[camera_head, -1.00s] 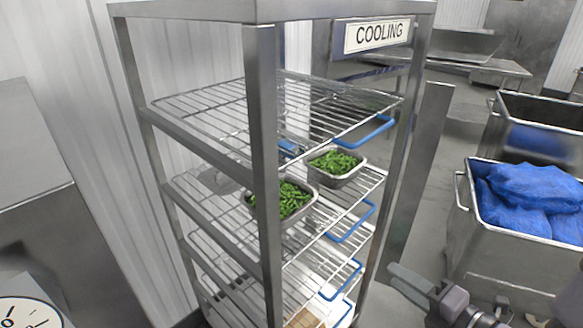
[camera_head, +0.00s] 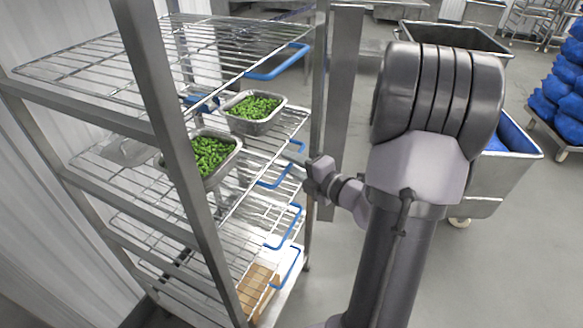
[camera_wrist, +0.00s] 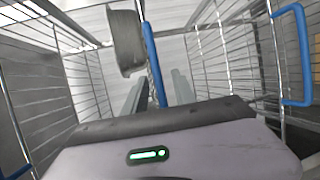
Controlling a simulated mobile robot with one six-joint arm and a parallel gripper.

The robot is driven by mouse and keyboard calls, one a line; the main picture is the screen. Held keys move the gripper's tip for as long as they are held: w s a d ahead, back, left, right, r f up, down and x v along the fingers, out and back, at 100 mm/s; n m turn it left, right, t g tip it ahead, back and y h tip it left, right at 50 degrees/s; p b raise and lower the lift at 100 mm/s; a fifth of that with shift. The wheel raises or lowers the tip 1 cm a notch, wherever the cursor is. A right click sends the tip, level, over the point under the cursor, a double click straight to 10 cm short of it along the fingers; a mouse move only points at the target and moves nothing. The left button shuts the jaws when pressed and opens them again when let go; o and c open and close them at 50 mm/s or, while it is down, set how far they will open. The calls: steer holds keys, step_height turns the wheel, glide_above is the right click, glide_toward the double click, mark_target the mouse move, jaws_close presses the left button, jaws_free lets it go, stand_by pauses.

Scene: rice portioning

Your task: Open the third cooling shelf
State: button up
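The cooling rack has several wire shelves with blue handles. The top shelf's handle (camera_head: 278,66) is clear of my arm. The second shelf's handle (camera_head: 275,182) is partly behind my gripper (camera_head: 293,157). The third shelf's handle (camera_head: 284,240) is below it, with another handle (camera_head: 289,278) lower down. In the wrist view my gripper (camera_wrist: 160,95) is open, and a blue handle (camera_wrist: 152,60) shows between its fingers. Whether they touch it, I cannot tell. A second blue handle (camera_wrist: 304,55) is at the right edge there.
Two metal trays of green vegetables (camera_head: 254,107) (camera_head: 210,157) sit on the second shelf. A brown block (camera_head: 255,290) lies low in the rack. A rack post (camera_head: 175,150) stands at the front. Metal bins with blue bags stand right, behind my arm.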

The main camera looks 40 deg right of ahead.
steer(key=shift+w, duration=0.15)
jaws_close()
stand_by(1.4)
